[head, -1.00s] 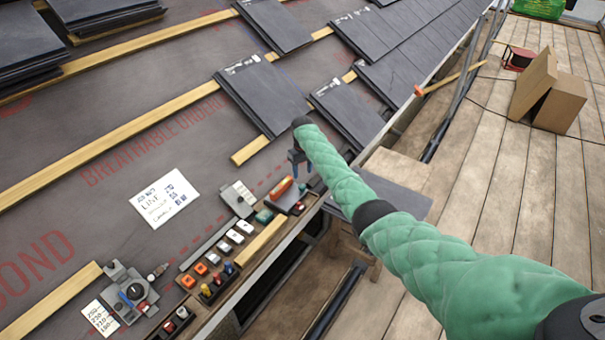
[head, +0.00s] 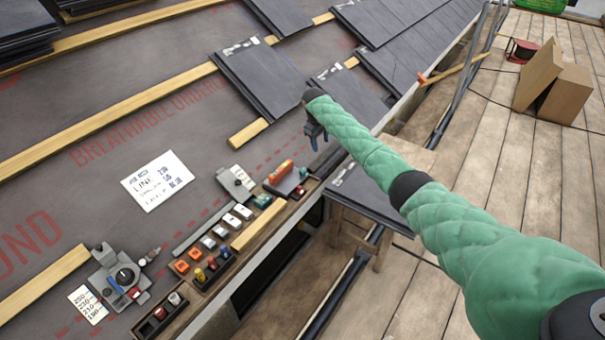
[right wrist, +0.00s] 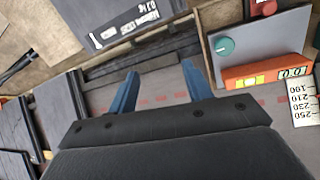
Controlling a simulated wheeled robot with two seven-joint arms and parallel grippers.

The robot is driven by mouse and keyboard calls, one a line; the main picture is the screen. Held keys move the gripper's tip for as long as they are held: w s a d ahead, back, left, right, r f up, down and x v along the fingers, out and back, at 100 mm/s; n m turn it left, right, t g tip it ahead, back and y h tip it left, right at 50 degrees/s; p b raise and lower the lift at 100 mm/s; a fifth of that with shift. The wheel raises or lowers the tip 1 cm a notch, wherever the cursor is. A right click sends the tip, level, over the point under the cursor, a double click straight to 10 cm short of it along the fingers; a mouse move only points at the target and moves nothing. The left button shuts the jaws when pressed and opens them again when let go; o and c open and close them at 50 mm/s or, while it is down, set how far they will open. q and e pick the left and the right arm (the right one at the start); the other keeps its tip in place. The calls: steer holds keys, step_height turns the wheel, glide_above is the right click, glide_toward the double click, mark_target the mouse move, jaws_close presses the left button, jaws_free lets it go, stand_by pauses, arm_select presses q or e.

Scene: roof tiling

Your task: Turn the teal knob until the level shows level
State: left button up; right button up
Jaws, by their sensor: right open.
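The teal knob (right wrist: 224,46) sits on a grey plate (right wrist: 262,38) in the right wrist view. The orange level (right wrist: 267,77) lies along the plate's edge, with yellow windows; its bubble is too small to read. In the head view, the level (head: 281,171) rests on the plate by the roof's lower edge. My right gripper (head: 317,142) is above the roof edge, up and to the right of the level. In the wrist view, its blue fingers (right wrist: 160,92) are spread and empty, with the knob to their right, apart from them. My left gripper is out of view.
A tray (head: 206,284) of coloured pieces and a dial device (head: 124,277) lie left of the level. A slate tile (head: 362,192) rests on a stand below the eave. Laid tiles (head: 265,80) are upslope. The plank deck (head: 500,190) is open at right.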

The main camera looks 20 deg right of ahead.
mark_target(303, 169)
steer(key=s+a+n, duration=0.1)
steer(key=a+n, duration=0.1)
steer(key=s+a+n+y, duration=0.1)
steer(key=a+n, duration=0.1)
steer(key=n, duration=0.1)
steer(key=s+a+f+n, duration=0.1)
steer(key=a+n, duration=0.1)
steer(key=a, duration=0.1)
steer(key=shift+n, duration=0.3)
steer(key=shift+s+a+r+n+g+y, duration=0.15)
steer(key=shift+a+n+y, duration=0.15)
steer(key=shift+n, duration=0.25)
steer(key=shift+s+a+n+g+y, duration=0.1)
steer(key=shift+a+n+g+y, duration=0.15)
steer(key=shift+n, duration=1.1)
step_height(303, 169, down, 6)
steer(key=shift+f, duration=0.1)
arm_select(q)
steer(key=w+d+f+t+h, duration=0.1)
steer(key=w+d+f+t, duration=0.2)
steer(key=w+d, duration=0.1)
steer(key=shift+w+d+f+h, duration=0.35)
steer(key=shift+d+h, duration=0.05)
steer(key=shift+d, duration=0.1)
arm_select(e)
steer(key=shift+f, duration=0.8)
